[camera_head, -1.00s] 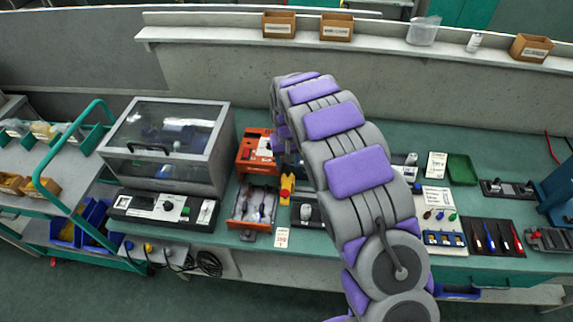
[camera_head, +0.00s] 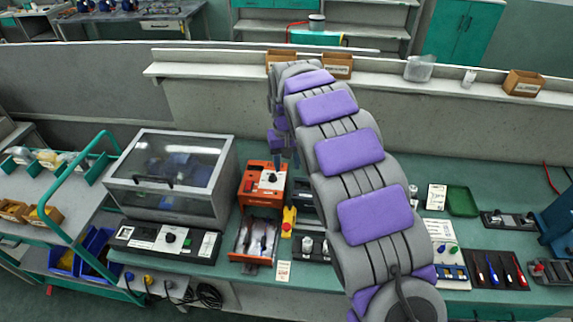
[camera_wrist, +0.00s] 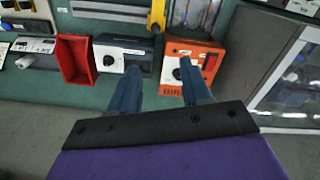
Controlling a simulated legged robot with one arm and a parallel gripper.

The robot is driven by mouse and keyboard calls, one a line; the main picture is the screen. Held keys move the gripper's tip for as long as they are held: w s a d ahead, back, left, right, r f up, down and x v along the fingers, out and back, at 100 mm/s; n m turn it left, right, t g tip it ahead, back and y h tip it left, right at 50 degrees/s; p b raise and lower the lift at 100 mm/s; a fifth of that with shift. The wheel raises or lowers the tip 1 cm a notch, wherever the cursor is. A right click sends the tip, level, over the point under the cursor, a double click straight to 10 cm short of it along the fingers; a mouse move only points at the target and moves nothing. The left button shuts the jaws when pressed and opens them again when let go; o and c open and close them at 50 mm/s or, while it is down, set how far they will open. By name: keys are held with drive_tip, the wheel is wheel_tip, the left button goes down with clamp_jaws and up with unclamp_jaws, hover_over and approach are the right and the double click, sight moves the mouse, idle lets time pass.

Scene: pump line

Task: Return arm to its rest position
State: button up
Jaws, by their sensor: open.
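My arm, grey with purple pads, rises over the bench right of the middle in the head view and bends at the top. My gripper (camera_wrist: 160,90) shows in the wrist view as two blue fingers spread apart with nothing between them. In the head view it hangs small beside the orange machine, partly hidden by my arm. The fingers point at the bench near the orange machine (camera_wrist: 205,52) and the dark box with a white front (camera_wrist: 124,54). The orange machine also shows in the head view (camera_head: 262,184).
A clear-lidded test box (camera_head: 172,170) stands left on the green bench. A wall shelf (camera_head: 385,72) with cardboard boxes runs behind my arm. A green-railed cart (camera_head: 75,200) stands at the left. Screwdrivers (camera_head: 492,270) and a green tray (camera_head: 462,200) lie at the right.

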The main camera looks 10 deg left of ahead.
idle(0.3)
drive_tip(key=s+d+r+m, duration=0.1)
drive_tip(key=s+d+r, duration=0.3)
drive_tip(key=s+d, duration=0.4)
drive_tip(key=s+d+r+m, duration=0.2)
drive_tip(key=s+d+r, duration=0.2)
drive_tip(key=s+d, duration=0.3)
drive_tip(key=s+d+f+g, duration=0.1)
drive_tip(key=s+d, duration=0.2)
drive_tip(key=s, duration=1.1)
drive_tip(key=s+d+f, duration=0.2)
drive_tip(key=s+d, duration=0.1)
drive_tip(key=s, duration=1)
drive_tip(key=shift+s+d+m+g, duration=0.3)
drive_tip(key=shift+s+d+g, duration=0.05)
drive_tip(key=shift+g, duration=0.05)
drive_tip(key=shift+o, duration=0.4)
